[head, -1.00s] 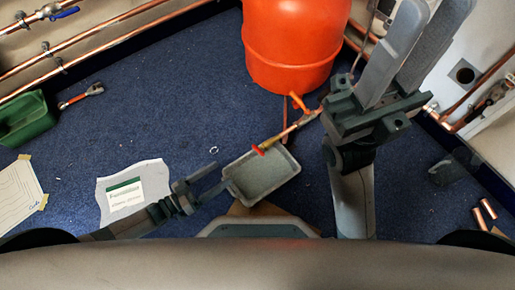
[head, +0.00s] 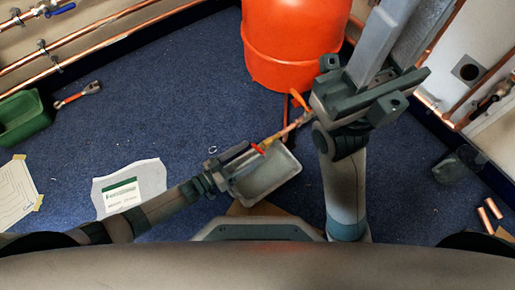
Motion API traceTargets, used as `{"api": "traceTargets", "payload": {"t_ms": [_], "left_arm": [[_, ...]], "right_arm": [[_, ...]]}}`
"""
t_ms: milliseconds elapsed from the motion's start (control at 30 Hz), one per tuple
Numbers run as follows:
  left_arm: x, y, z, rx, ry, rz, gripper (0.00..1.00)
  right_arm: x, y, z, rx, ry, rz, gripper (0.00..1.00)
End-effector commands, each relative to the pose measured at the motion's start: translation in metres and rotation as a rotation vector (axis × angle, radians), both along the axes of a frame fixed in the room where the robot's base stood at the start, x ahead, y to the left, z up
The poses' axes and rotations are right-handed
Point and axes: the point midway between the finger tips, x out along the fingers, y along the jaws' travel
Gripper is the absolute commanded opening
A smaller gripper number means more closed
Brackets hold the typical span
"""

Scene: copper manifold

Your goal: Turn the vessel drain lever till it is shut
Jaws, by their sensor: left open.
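The orange-red vessel (head: 292,40) stands at the top centre. A copper drain pipe (head: 287,132) runs from beside it down-left over a grey tray. An orange lever (head: 297,98) stands out near the pipe's upper end, and a red piece (head: 258,149) sits at its lower end. I cannot tell from the picture how far the lever is turned. My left gripper (head: 243,158) is open and empty at the tray's left edge, close to the red piece. My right gripper (head: 412,35) is raised close to the camera, right of the vessel, its fingers apart; their tips are cut off by the frame.
The grey tray (head: 268,184) lies under the pipe end. A white paper (head: 130,180), a green bin (head: 22,118) and a red-handled tool (head: 78,95) lie to the left. A clear cup (head: 455,166) and copper offcuts (head: 490,212) lie at right. Blue carpet between is mostly clear.

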Motion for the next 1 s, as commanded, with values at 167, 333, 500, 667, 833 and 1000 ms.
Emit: {"api": "traceTargets", "payload": {"t_ms": [167, 333, 500, 667, 833, 1000], "left_arm": [[0.015, -0.021, -0.001, -0.002, -0.001, 0.0, 0.73], [0.023, -0.031, 0.0, 0.001, -0.001, 0.0, 0.73], [0.025, -0.034, 0.0, 0.0, 0.0, 0.0, 0.73], [0.025, -0.034, 0.0, 0.0, 0.0, 0.0, 0.73], [0.025, -0.034, 0.0, 0.0, 0.0, 0.0, 0.42], [0.025, -0.033, 0.0, 0.001, -0.002, 0.0, 0.32]], "right_arm": [[-0.001, 0.006, 0.003, 0.004, -0.019, 0.019, 0.31], [-0.003, 0.009, 0.007, 0.005, -0.036, 0.029, 0.31], [-0.003, 0.009, 0.01, 0.011, -0.044, 0.032, 0.31], [-0.003, 0.009, 0.011, 0.013, -0.046, 0.032, 0.31], [-0.003, 0.009, 0.01, 0.011, -0.044, 0.032, 0.31], [-0.003, 0.009, 0.008, 0.006, -0.037, 0.03, 0.31]]}}
